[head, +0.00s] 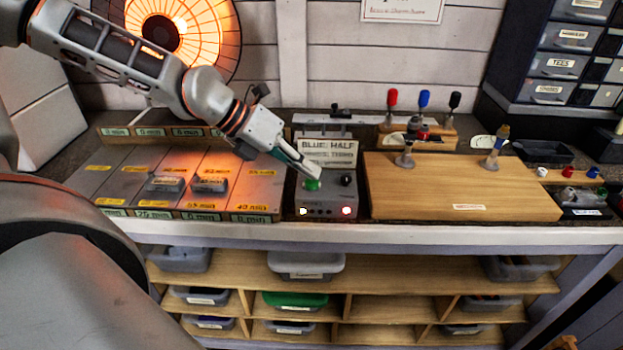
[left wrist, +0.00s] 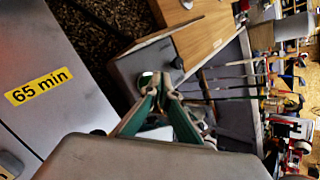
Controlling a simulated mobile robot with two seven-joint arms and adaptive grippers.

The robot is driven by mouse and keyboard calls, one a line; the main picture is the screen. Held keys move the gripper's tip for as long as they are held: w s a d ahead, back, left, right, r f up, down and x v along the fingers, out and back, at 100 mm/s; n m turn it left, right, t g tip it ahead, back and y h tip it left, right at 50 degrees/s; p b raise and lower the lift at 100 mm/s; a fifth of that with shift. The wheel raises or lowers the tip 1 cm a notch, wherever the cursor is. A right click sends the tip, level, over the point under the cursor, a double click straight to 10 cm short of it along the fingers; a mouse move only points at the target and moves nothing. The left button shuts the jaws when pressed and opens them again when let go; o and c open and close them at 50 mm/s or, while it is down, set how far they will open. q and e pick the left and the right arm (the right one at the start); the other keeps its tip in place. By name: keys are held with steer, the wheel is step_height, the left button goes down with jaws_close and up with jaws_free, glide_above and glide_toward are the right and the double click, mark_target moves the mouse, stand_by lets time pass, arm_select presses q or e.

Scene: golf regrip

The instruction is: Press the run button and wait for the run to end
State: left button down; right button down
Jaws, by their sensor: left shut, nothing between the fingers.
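A grey control box (head: 326,205) stands on the bench with a green button (head: 313,185) and a black knob (head: 347,180) on top. Its front has a whitish lit lamp at left and a red lit lamp at right. My left gripper (head: 316,174) is shut and empty, its tips right at the green button; I cannot tell whether they press it. In the left wrist view the shut fingertips (left wrist: 165,86) are over the box (left wrist: 122,66). A sign reading "BLUE HALF" (head: 328,150) stands behind the box. My right gripper is not in view.
Left of the box is a grey panel with minute labels (head: 258,186) and two small dark blocks. Right is a wooden board (head: 440,196) with metal posts. Behind stand red, blue and black handles (head: 424,100). A round orange heater (head: 190,30) glows at the wall.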

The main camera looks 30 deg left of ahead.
mark_target(308, 181)
arm_select(q)
steer(key=shift+r, duration=0.5)
steer(key=shift+r+p, duration=0.5)
steer(key=shift+r, duration=0.35)
steer(key=shift+r+p, duration=0.7)
steer(key=shift+r, duration=1)
steer(key=shift+f, duration=0.1)
